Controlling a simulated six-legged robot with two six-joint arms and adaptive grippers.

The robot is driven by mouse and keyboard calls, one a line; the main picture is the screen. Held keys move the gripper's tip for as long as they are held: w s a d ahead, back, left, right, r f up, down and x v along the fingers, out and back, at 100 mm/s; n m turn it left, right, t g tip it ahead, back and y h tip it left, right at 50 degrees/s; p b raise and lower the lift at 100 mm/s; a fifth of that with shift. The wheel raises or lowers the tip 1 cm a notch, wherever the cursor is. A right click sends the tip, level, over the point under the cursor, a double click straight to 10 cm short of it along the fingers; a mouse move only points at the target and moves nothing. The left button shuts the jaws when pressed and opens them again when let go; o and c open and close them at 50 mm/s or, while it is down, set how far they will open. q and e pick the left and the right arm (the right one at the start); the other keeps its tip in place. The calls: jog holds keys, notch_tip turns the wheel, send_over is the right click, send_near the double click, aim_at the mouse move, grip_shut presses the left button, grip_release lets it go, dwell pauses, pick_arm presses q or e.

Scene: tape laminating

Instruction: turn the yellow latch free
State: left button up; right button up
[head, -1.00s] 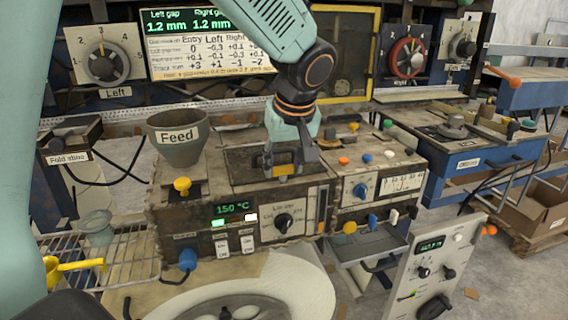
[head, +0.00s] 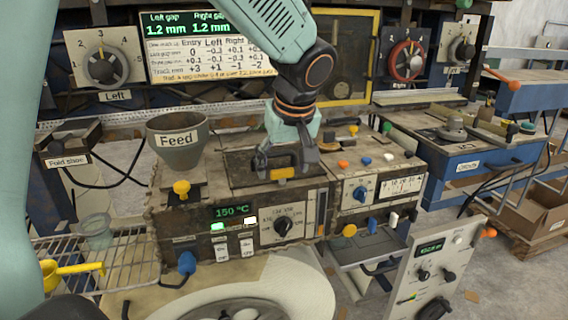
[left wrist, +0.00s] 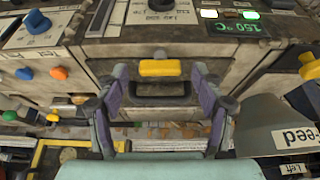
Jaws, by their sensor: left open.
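The yellow latch (head: 284,173) is a short bar on the top hatch of the worn machine (head: 240,212), beside a dark handle. In the left wrist view the latch (left wrist: 160,68) lies crosswise between the fingertips, in front of the dark handle (left wrist: 160,89). My left gripper (head: 286,163) points down over the hatch. It is open, one finger on each side of the latch and handle; in the left wrist view the gripper (left wrist: 158,76) shows gaps between both fingertips and the latch. My right gripper is not in view.
A grey Feed funnel (head: 178,140) and a yellow knob (head: 181,188) stand left of the hatch. Coloured knobs and a dial panel (head: 376,189) lie to its right. A wire rack (head: 125,253) is at the left, and a tilted control panel (head: 430,270) at the front right.

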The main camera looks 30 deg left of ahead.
pick_arm(q)
jog(key=v, duration=0.7)
jog(key=shift+d+r, duration=0.1)
jog(key=s+d+f+m+g+h, duration=0.1)
jog(key=s+d+f+m, duration=0.15)
jog(key=f, duration=1.15)
jog(key=s+d+f+m+g+h, duration=0.1)
jog(key=s+d+f+m+h, duration=0.15)
jog(key=f, duration=1.05)
jog(key=s+f+m+b, duration=0.4)
jog(key=s+f, duration=1.8)
jog(key=s, duration=0.3)
jog(key=shift+d+m+g, duration=0.3)
jog(key=shift+d+g, duration=0.05)
jog(key=shift+g, duration=0.05)
